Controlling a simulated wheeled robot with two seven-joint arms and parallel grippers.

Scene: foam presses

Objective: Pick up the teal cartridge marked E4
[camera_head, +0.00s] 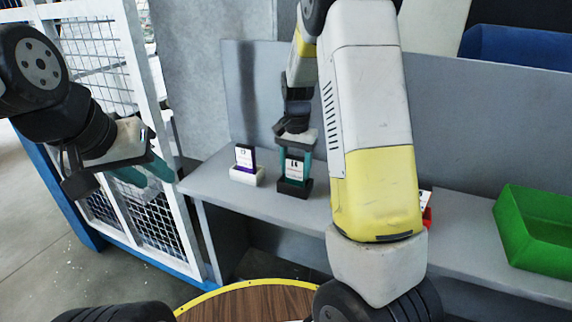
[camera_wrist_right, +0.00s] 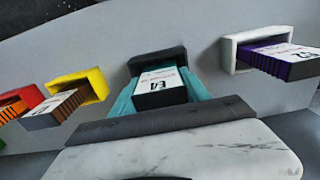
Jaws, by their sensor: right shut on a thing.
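The cartridge marked E4 (camera_head: 294,169) stands upright in a black holder (camera_head: 294,188) on the grey shelf. It also shows in the right wrist view (camera_wrist_right: 160,88), with its white label facing the camera and a dark end; its teal colour is hard to tell from my teal fingers. My right gripper (camera_head: 295,160) is shut on it, one finger on each side, and the cartridge still sits in the holder. My left gripper (camera_head: 145,175) is empty, away to the left in front of the white mesh frame, its teal fingers apart.
A purple cartridge (camera_wrist_right: 285,62) sits in a white holder (camera_head: 246,176) beside the black one. A brown cartridge (camera_wrist_right: 52,108) in a yellow holder (camera_wrist_right: 92,82) and an orange one in a red holder (camera_wrist_right: 28,98) are on the other side. A green bin (camera_head: 540,235) stands at the right.

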